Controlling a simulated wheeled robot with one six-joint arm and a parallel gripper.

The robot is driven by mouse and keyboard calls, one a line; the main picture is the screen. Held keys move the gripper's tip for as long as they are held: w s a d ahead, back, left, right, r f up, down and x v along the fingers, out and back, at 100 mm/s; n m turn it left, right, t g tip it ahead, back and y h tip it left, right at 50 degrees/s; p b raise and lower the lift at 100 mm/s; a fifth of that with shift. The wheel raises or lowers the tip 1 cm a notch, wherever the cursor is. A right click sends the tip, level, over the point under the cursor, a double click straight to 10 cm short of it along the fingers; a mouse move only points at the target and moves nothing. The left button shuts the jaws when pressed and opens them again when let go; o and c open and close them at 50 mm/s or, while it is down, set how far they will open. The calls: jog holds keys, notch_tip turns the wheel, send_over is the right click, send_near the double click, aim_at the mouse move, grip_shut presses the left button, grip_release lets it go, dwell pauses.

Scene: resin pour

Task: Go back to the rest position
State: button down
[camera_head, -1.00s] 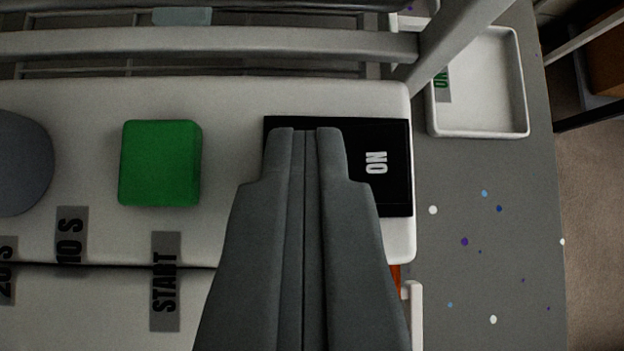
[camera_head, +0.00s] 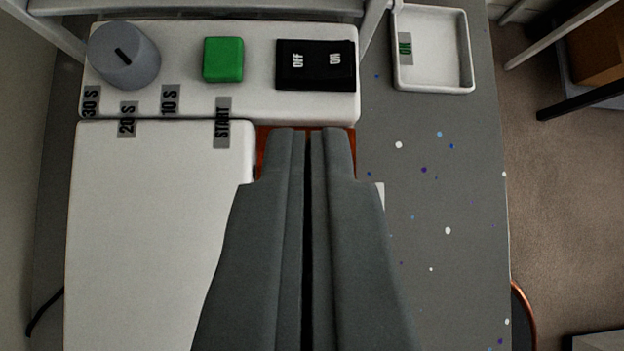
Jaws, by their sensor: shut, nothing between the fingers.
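My gripper (camera_head: 308,132) is shut and empty, pointing up the picture in front of a white control panel (camera_head: 180,97). The panel carries a black rocker switch (camera_head: 316,66) marked OFF and ON, a green START button (camera_head: 223,60) and a grey dial (camera_head: 125,56) with labels 10 S, 20 S and 30 S. The fingertips lie just below the panel's lower edge in the picture, clear of the switch. An orange-red surface (camera_head: 265,150) shows beside the fingertips, mostly hidden by my gripper.
A grey speckled tabletop (camera_head: 440,210) is clear at the right. A white lid or box (camera_head: 150,220) fills the lower left. Grey rails cross the top. A brown floor lies beyond the table.

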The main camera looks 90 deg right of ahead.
jog(key=v, duration=0.6)
jog(key=s+a+f+n+t+y, duration=0.2)
jog(key=s+f+n+t, duration=0.1)
jog(key=s, duration=0.6)
jog(key=s+a+f+n+t+y, duration=0.2)
jog(key=s+f+n+t+y, duration=0.1)
jog(key=s, duration=0.6)
jog(key=s+a+f+n+t+y, duration=0.2)
jog(key=s+n+t, duration=0.3)
jog(key=s, duration=0.4)
jog(key=shift+s+f+t+y, duration=0.15)
jog(key=shift+f+t+y, duration=0.25)
jog(key=shift+f+t, duration=0.5)
jog(key=shift+a, duration=0.1)
